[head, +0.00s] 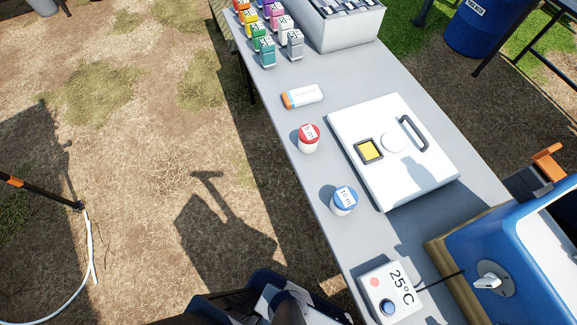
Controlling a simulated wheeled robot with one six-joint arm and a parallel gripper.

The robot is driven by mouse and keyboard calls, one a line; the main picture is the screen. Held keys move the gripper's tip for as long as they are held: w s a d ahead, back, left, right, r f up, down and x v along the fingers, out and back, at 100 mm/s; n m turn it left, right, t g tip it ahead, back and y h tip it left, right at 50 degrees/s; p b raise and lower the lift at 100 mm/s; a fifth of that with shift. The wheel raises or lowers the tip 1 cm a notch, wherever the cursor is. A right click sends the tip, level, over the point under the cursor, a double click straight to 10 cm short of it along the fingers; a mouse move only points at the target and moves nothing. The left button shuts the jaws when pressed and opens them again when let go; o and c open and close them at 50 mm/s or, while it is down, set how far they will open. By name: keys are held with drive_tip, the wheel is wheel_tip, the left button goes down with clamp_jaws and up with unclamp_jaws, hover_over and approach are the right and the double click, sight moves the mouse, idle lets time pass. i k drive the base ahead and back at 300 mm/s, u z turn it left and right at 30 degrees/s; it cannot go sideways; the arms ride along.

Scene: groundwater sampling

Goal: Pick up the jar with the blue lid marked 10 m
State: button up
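The jar with the blue lid marked 10 m (344,201) stands upright on the grey table (300,184), near its left edge. Its body is white and nothing covers it. A similar jar with a red lid (308,138) stands farther up the table; its label looks like 5 m. My gripper is not in view. Parts of my own body show at the bottom edge, left of the table.
A white case (415,185) with a black handle lies right of the jars. A 25°C display box (393,292) stands below the blue-lidded jar, and a blue cooler (500,255) at lower right. Small coloured bottles (267,52) stand at the far end.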

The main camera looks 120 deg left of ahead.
sight(344, 198)
drive_tip(key=u, duration=3.1)
drive_tip(key=k, duration=1.05)
drive_tip(key=u, duration=1.6)
drive_tip(key=i, duration=2.5)
drive_tip(key=z, duration=3.3)
